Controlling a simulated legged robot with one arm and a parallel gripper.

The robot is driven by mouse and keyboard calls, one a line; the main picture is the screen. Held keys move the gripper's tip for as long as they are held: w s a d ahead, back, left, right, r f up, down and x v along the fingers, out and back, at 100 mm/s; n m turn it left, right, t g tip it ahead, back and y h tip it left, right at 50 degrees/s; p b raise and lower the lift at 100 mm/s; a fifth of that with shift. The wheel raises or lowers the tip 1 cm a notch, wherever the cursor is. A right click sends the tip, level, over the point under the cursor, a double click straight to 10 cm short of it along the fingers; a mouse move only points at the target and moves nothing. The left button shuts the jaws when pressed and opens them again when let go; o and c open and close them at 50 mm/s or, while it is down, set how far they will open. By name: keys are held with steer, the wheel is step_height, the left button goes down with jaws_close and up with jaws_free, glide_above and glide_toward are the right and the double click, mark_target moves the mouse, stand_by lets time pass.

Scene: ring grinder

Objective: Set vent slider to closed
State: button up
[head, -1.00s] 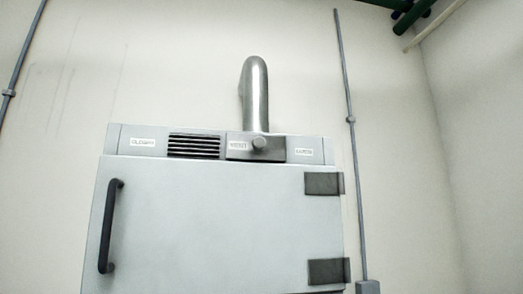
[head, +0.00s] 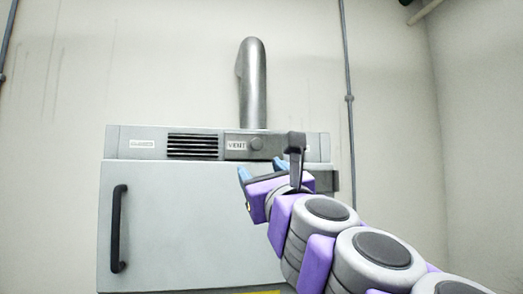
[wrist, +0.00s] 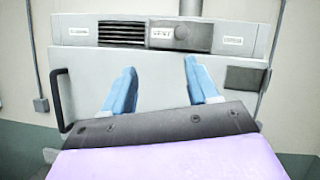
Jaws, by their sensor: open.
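The vent slider (head: 240,146) is a grey plate with a "VENT" label and a round knob (head: 256,144), set in the strip at the top of the cabinet. It sits right of the dark slotted grille (head: 193,146), whose slots are uncovered. A "CLOSED" label (head: 142,144) is at the strip's left end; another label is at the right end, partly hidden by my arm in the head view. The slider also shows in the wrist view (wrist: 164,36). My gripper (head: 260,172) is open and empty, below the knob in the picture; its blue fingers (wrist: 160,85) are apart, touching nothing visible.
The cabinet door (head: 175,220) is shut, with a dark vertical handle (head: 118,228) at left and hinges at right. A metal pipe (head: 254,85) rises behind the strip. A thin conduit (head: 347,80) runs down the wall at right.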

steer(key=w+d+m+h, duration=0.2)
steer(key=m+h, duration=0.1)
steer(key=m, duration=0.1)
steer(key=p, duration=0.9)
glide_toward(257, 145)
steer(key=shift+t, duration=0.3)
steer(key=x, duration=0.8)
steer(key=shift+w, duration=0.15)
steer(key=shift+w+a+p, duration=0.3)
steer(key=shift+w+p, duration=0.15)
steer(key=shift+w, duration=0.15)
jaws_close()
